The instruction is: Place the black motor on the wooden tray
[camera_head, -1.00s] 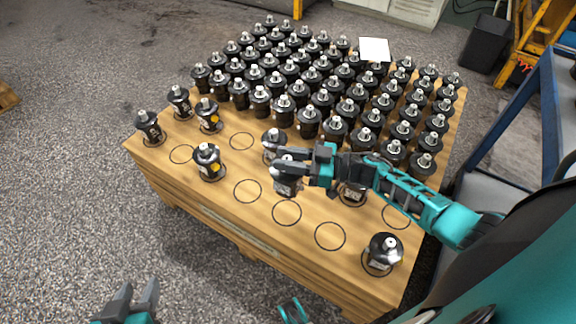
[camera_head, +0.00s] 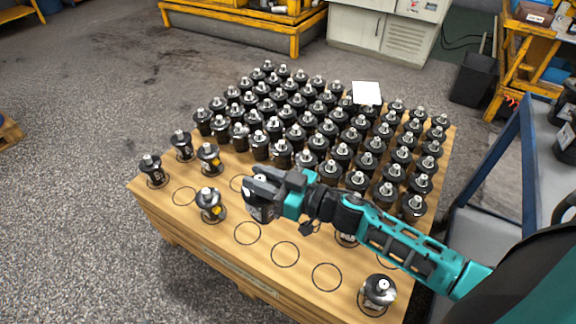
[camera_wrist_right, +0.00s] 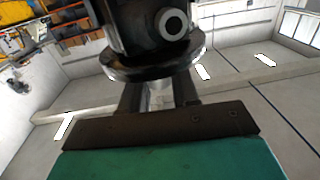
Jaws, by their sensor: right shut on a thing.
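My right gripper (camera_head: 264,182) is shut on a black motor (camera_head: 258,211) with a dark round flange. The gripper holds it over the front part of the wooden tray (camera_head: 222,234). In the right wrist view the held motor (camera_wrist_right: 150,35) fills the top middle, its flange close to the gripper's palm. In the head view the jaws hide part of the motor, and I cannot tell whether its base touches the wood. The tray has drawn circles, some empty, such as those to the front of the held motor. My left gripper is not in view.
Several black motors (camera_head: 297,131) stand close together on the tray's rear part. A few stand apart, including one just left of my gripper (camera_head: 209,203) and one at the front right corner (camera_head: 378,291). A white square (camera_head: 366,93) stands at the back.

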